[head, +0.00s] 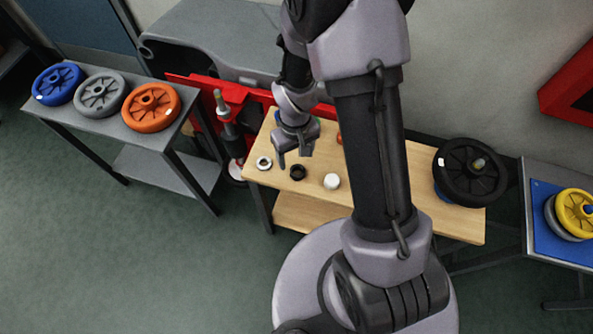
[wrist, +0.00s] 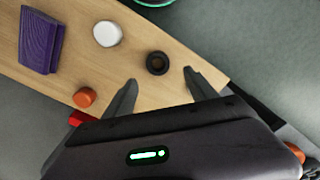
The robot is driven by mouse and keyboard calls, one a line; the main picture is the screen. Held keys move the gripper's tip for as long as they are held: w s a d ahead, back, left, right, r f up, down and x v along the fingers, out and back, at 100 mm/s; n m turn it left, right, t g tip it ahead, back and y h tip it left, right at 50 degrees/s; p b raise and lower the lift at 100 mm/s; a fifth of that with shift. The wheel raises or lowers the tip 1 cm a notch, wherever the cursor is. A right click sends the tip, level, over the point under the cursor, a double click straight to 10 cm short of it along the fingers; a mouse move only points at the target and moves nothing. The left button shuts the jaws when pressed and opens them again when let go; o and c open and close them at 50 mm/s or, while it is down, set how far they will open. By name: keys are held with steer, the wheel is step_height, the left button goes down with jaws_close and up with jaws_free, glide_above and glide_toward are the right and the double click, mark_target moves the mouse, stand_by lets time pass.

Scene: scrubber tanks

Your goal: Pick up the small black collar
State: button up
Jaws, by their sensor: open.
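The small black collar (head: 297,177) lies flat on the wooden bench (head: 450,220), near its front edge in the head view. In the wrist view the collar (wrist: 150,64) shows its round hole and sits just beyond the fingertips, roughly midway between them. My gripper (head: 293,160) is open and empty, with its fingers pointing down above the bench close to the collar. In the wrist view both fingers of my gripper (wrist: 160,78) are spread apart, with bare wood between them. I cannot tell the exact height of the fingertips over the collar.
A pale ring (head: 264,163) lies left of the collar and a white cylinder (head: 331,181) right of it. A purple block (wrist: 38,42) and an orange piece (wrist: 84,97) are also on the bench.

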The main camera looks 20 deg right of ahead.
mark_target(297, 174)
steer(key=f+b, duration=0.1)
steer(key=f, duration=0.1)
steer(key=f+b, duration=0.1)
steer(key=f, duration=0.2)
steer(key=f+b, duration=0.1)
steer(key=f, duration=0.1)
steer(key=shift+s+d+f, duration=0.15)
steer(key=shift+s, duration=0.15)
jaws_close()
